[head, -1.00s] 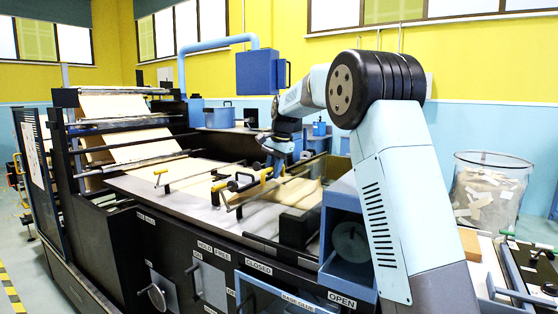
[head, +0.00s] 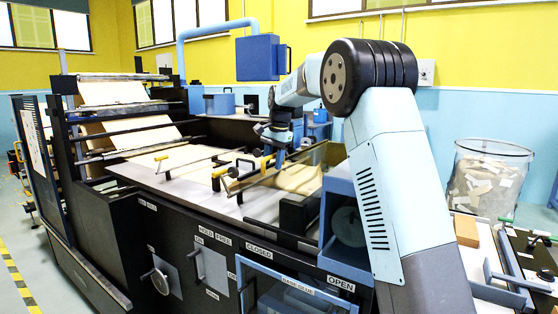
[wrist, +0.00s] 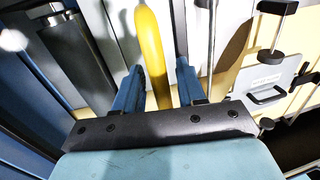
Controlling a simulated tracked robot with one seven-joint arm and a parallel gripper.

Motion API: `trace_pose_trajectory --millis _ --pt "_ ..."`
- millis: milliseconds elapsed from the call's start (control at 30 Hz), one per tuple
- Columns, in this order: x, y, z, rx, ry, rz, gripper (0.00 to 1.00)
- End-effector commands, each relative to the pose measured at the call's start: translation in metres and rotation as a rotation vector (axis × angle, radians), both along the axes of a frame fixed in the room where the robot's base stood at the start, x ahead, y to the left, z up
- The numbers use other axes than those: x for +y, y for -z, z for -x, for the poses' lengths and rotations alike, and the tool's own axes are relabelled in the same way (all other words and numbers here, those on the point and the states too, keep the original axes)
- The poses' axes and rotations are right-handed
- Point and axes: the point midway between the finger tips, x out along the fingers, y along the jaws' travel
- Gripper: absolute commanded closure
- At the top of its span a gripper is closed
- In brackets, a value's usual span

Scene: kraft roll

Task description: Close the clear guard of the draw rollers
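The clear guard (head: 308,157) stands tilted over the pale sheet at the right end of the machine bed, with a dark edge along it. A yellow handle (head: 265,165) shows at its near left part, just below my gripper (head: 273,147). In the wrist view the yellow handle (wrist: 151,45) runs between the two blue fingers of my gripper (wrist: 158,75). The fingers stand apart on both sides of it, with a visible gap on the right. Contact on the left cannot be told. The draw rollers cannot be made out clearly.
Thin bars with dark knobs and yellow ends (head: 217,178) cross the bed left of the guard. A blue housing (head: 345,220) stands at the near right. A clear bin (head: 487,180) of scraps is at the far right. A blue box (head: 258,58) hangs behind.

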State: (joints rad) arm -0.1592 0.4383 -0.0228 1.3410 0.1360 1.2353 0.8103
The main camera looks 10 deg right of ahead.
Motion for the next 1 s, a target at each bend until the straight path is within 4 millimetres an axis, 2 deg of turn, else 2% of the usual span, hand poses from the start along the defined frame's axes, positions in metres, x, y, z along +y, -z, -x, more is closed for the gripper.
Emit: trace_pose_trajectory --millis 233,367,467,800,1000 --pt "0.000 -0.003 0.000 -0.005 0.001 -0.001 0.60" --pt "-0.001 -0.011 0.000 -0.008 0.001 -0.001 0.60" --pt "-0.003 -0.025 0.002 -0.008 0.001 -0.001 0.60" --pt "-0.012 -0.090 0.009 -0.007 0.001 -0.001 0.60" --pt "-0.016 -0.120 0.013 -0.003 0.000 -0.001 0.60"
